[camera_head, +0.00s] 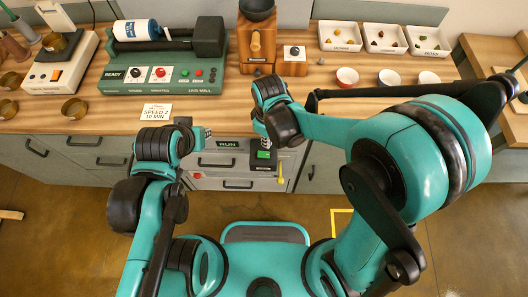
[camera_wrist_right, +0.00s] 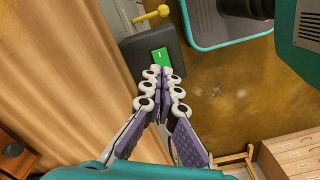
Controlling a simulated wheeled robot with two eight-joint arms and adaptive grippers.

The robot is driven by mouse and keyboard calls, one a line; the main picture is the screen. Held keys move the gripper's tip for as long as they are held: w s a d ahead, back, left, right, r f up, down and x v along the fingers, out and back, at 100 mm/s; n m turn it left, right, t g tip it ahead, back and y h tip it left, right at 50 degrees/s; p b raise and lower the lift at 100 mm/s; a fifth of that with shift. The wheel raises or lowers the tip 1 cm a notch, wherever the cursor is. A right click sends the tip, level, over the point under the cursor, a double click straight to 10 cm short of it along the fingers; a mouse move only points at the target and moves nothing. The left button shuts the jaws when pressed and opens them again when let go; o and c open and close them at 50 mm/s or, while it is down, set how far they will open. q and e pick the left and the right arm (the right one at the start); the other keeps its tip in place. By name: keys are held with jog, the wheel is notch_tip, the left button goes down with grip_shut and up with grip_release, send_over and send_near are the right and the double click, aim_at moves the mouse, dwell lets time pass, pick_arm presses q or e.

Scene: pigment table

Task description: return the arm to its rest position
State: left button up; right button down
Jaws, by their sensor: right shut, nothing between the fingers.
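My right arm reaches in from the right in the head view, with its forearm bent over the front edge of the workbench (camera_head: 330,118). My right gripper (camera_head: 265,143) hangs just in front of that edge. In the right wrist view my right gripper (camera_wrist_right: 163,78) is shut, its fingertips together with nothing between them. Its tips overlap a dark box with a green display (camera_wrist_right: 160,55); I cannot tell whether they touch. My left gripper (camera_head: 205,135) is at the bench front, too small to judge its jaws.
A green jar mill (camera_head: 150,78) with a white jar stands at the back left. A wooden grinder (camera_head: 257,45) stands mid-bench. White trays (camera_head: 340,36) of pigment lumps and several small bowls (camera_head: 347,77) are at the right.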

dwell(0.3)
jog(key=s+d+r+m+t, duration=0.2)
jog(key=d+r+m, duration=0.4)
jog(key=d, duration=0.3)
jog(key=s+d+r+m+t, duration=0.3)
jog(key=d+r+m+t, duration=0.2)
jog(key=d+r+m, duration=0.1)
jog(key=d+r, duration=0.1)
jog(key=d, duration=0.1)
jog(key=shift+d+r, duration=0.3)
jog(key=shift+d, duration=0.1)
jog(key=shift+s, duration=0.1)
